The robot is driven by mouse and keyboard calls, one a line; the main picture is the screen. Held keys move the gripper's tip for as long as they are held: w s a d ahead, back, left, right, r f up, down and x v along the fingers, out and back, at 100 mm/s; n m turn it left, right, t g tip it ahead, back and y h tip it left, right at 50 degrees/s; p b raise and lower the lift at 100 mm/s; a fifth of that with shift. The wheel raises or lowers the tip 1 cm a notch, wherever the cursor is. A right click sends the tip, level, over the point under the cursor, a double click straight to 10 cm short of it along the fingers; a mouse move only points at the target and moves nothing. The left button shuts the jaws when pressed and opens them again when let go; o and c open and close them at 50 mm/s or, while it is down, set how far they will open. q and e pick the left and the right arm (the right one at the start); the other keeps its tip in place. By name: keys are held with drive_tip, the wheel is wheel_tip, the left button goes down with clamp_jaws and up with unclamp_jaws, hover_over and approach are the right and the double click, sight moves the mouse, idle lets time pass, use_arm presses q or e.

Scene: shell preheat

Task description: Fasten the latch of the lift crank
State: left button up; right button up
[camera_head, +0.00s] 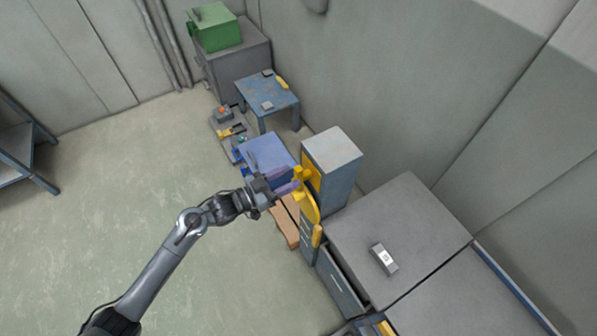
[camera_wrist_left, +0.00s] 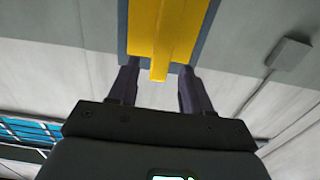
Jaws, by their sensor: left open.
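The yellow lift crank (camera_head: 309,206) is on the side of a tall blue-grey post (camera_head: 337,175). My left gripper (camera_head: 286,182) is level with the crank's upper part, its fingers pointing at the yellow parts. In the left wrist view, the left gripper (camera_wrist_left: 158,75) is open, with one dark finger on each side of a narrow yellow tab (camera_wrist_left: 158,68). The tab sticks out from a wider yellow plate (camera_wrist_left: 168,30). Whether a finger touches the tab, and whether this tab is the latch, I cannot tell. My right gripper is out of view.
A grey bench (camera_head: 400,235) with a small grey box (camera_head: 384,259) stands right of the post. A blue-violet box (camera_head: 268,152) is behind the gripper. A blue table (camera_head: 267,93) and a green box (camera_head: 215,27) stand farther back.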

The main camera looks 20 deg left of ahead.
sight(295, 174)
use_arm(q)
drive_tip(key=shift+x, duration=2.15)
drive_tip(key=shift+s, duration=0.1)
drive_tip(key=shift+c, duration=0.5)
clamp_jaws()
